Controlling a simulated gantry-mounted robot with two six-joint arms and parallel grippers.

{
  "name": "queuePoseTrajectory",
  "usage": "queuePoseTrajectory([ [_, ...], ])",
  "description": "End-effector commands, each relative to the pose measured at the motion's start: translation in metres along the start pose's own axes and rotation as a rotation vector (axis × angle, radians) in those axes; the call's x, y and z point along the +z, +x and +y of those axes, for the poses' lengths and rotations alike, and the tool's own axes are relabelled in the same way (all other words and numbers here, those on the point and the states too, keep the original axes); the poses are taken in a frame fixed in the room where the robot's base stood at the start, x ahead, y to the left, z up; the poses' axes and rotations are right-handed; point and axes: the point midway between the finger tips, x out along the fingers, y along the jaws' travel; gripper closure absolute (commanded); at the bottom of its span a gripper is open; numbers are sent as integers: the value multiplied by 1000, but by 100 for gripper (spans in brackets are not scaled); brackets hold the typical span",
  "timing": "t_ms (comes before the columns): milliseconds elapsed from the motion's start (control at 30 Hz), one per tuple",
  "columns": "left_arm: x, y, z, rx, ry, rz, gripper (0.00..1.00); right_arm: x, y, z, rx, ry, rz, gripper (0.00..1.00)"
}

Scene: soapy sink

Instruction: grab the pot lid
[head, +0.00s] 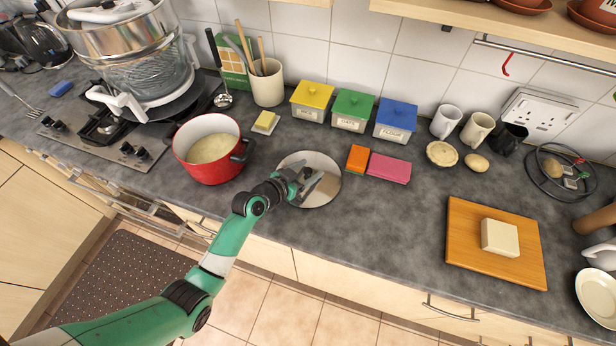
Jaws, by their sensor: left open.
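The pot lid (325,165) looks like a round, shiny, pale disc lying flat on the grey counter, right of the red pot. My left gripper (307,184) is open over the middle of the lid and hides its centre and any knob there. I cannot tell whether the fingers touch the lid. The red pot (205,171) stands uncovered on the counter with pale contents inside. My right gripper does not show.
An orange sponge (356,158) and a pink sponge (389,168) lie close to the lid's right. Yellow (312,100), green (352,111) and blue (395,120) canisters stand behind. A wooden board (470,255) bears a pale block. Counter between lid and board is clear.

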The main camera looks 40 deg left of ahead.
Motion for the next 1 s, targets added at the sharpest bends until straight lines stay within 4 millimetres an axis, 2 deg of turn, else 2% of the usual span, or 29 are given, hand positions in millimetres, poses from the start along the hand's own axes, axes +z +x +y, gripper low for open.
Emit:
queuePoseTrajectory([
  [200, 0, 1, 0, 0, 0, 0, 33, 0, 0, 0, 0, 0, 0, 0],
  [567, 0, 0, 0, -1, 0, 0, 98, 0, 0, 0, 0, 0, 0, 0],
  [1000, -2, 0, 0, -1, 0, 3, 100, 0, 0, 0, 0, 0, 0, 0],
])
